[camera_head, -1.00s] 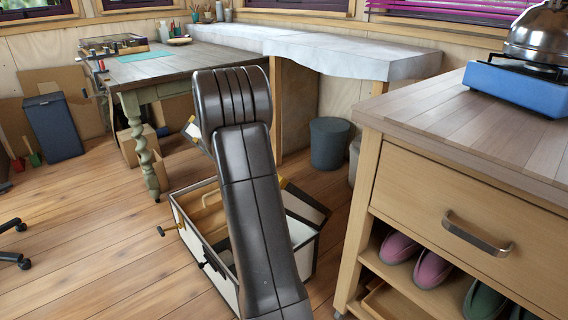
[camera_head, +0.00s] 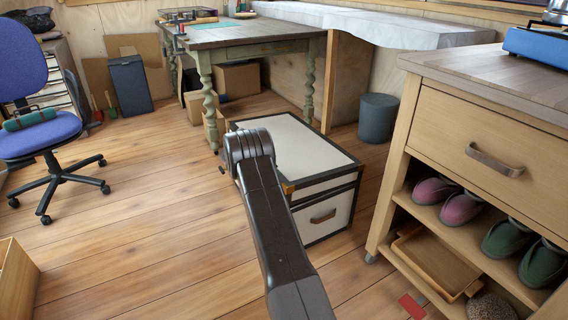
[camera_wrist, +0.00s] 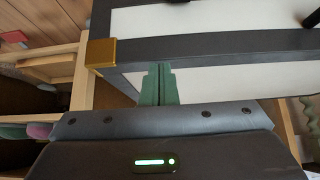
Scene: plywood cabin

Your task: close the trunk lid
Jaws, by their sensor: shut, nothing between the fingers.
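The trunk (camera_head: 335,211) is a white box with black edging and a handle on its near end, standing on the floor in the head view. Its white trunk lid (camera_head: 300,145) lies flat over the box and looks down; no inside shows. My arm hides part of the trunk's left side. In the wrist view, the trunk's dark edge and a brass corner (camera_wrist: 101,53) are close to my gripper (camera_wrist: 158,68). Its green fingers are together and empty, overlapping the trunk edge in the picture; I cannot tell if they touch it. The head view does not show the fingers.
A wooden cabinet (camera_head: 485,105) with shoes on its shelf stands right of the trunk. A green-legged table (camera_head: 262,50) and a grey bin (camera_head: 378,118) are behind it. A blue office chair (camera_head: 40,125) is at left. The floor between chair and trunk is clear.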

